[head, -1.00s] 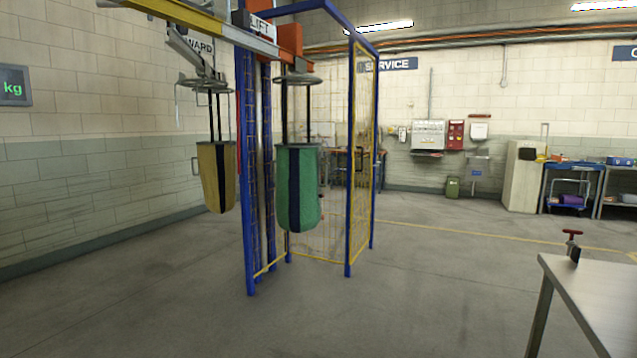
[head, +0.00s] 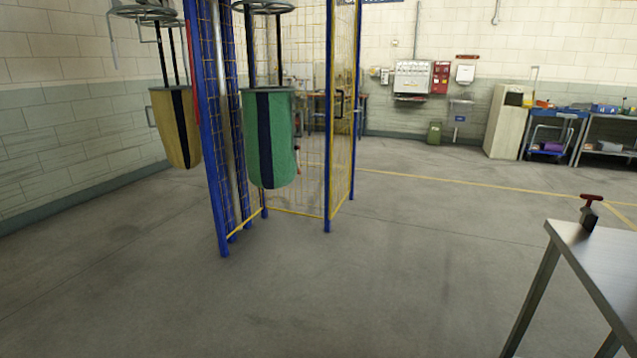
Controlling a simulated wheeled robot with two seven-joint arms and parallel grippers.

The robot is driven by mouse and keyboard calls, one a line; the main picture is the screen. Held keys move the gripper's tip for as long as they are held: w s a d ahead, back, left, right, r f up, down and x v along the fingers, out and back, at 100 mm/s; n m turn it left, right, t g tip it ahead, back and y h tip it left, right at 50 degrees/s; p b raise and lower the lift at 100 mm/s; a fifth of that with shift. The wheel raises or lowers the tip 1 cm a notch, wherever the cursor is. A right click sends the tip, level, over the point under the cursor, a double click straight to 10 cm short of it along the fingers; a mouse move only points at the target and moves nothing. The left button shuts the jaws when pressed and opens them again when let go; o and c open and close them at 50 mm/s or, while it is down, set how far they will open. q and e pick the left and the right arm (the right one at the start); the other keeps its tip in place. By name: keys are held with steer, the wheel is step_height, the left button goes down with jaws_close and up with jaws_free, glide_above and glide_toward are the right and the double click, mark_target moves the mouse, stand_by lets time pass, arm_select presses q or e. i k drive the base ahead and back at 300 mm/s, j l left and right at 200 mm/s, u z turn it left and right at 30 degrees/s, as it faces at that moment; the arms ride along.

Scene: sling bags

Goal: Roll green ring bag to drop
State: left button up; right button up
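The green bag (head: 281,140) with a dark vertical stripe hangs upright from black straps under a grey ring (head: 264,6), left of centre in the head view. It hangs clear of the floor, in front of the blue and yellow mesh frame. The top of its hanger is cut off by the picture's upper edge. A tan bag (head: 169,130) with a dark stripe hangs further left under another ring (head: 145,12). Neither of my grippers shows in the head view.
Blue posts (head: 207,150) with yellow mesh stand beside the green bag. A metal table (head: 600,262) with a red-handled clamp (head: 590,208) stands at the right front. The grey floor (head: 380,270) between is clear. Shelves (head: 602,150) and a cabinet (head: 505,120) line the back right.

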mark_target(268, 127)
steer(key=i, duration=2.55)
